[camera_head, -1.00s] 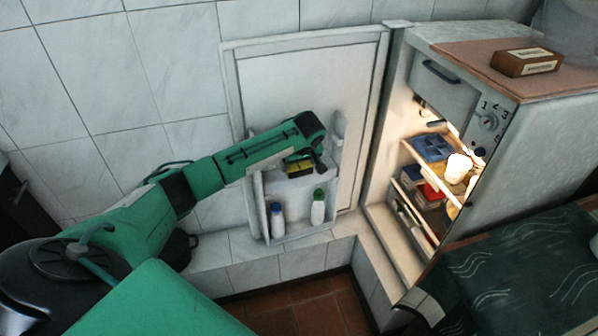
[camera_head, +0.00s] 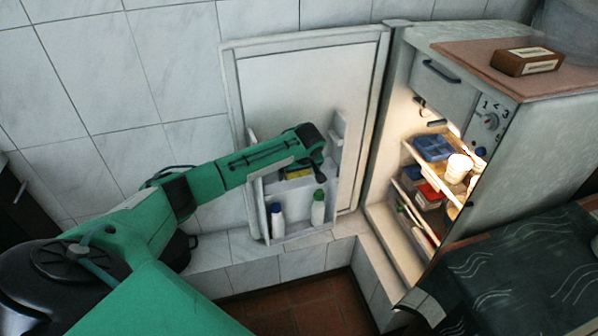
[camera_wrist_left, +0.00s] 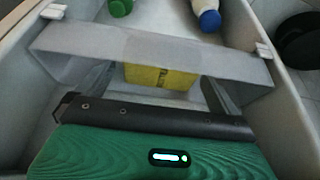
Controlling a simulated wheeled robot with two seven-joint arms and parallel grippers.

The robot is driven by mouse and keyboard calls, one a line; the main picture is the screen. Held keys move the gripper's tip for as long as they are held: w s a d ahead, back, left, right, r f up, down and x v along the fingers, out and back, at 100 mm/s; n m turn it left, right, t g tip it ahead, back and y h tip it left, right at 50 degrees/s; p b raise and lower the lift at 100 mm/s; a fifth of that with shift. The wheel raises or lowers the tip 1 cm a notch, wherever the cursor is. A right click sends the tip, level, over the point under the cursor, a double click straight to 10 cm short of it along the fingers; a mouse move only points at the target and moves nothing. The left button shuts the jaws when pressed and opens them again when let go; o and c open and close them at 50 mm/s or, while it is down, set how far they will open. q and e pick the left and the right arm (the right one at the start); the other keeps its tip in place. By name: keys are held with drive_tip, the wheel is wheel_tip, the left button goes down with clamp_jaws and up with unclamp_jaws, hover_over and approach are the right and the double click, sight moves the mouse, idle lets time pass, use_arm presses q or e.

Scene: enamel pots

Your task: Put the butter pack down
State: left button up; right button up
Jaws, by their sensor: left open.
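The yellow butter pack (camera_head: 297,174) is in the upper compartment of the open fridge door. My left gripper (camera_head: 314,172) is over that compartment and partly hides the pack. In the left wrist view the pack (camera_wrist_left: 160,78) shows between my dark left fingers (camera_wrist_left: 152,92), which are open. It is behind the pale front wall of the compartment (camera_wrist_left: 105,46), and part of it is hidden. I cannot tell whether a finger touches it. My right gripper is not in view.
A blue-capped bottle (camera_head: 277,220) and a green-capped bottle (camera_head: 317,208) stand in the lower door compartment. The lit fridge (camera_head: 470,85) is open at the right, with a blue tray (camera_head: 433,147) and a white cup (camera_head: 457,168) inside. A brown box (camera_head: 526,61) lies on top.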

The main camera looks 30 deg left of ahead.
use_arm(q)
drive_tip(key=shift+v, duration=1.1)
drive_tip(key=p+v, duration=0.2)
drive_tip(key=v, duration=0.7)
drive_tip(key=s+d+f+m+h, duration=0.4)
drive_tip(key=s+d+f+m, duration=0.4)
drive_tip(key=s+d+f, duration=0.9)
drive_tip(key=s+f+m, duration=0.2)
drive_tip(key=s+f, duration=0.2)
drive_tip(key=s, duration=0.6)
drive_tip(key=s+d+f+m, duration=0.1)
drive_tip(key=s+f, duration=0.3)
drive_tip(key=s, duration=0.6)
drive_tip(key=shift+s+d+m, duration=0.25)
drive_tip(key=shift+s+m, duration=0.05)
drive_tip(key=shift+m, duration=0.5)
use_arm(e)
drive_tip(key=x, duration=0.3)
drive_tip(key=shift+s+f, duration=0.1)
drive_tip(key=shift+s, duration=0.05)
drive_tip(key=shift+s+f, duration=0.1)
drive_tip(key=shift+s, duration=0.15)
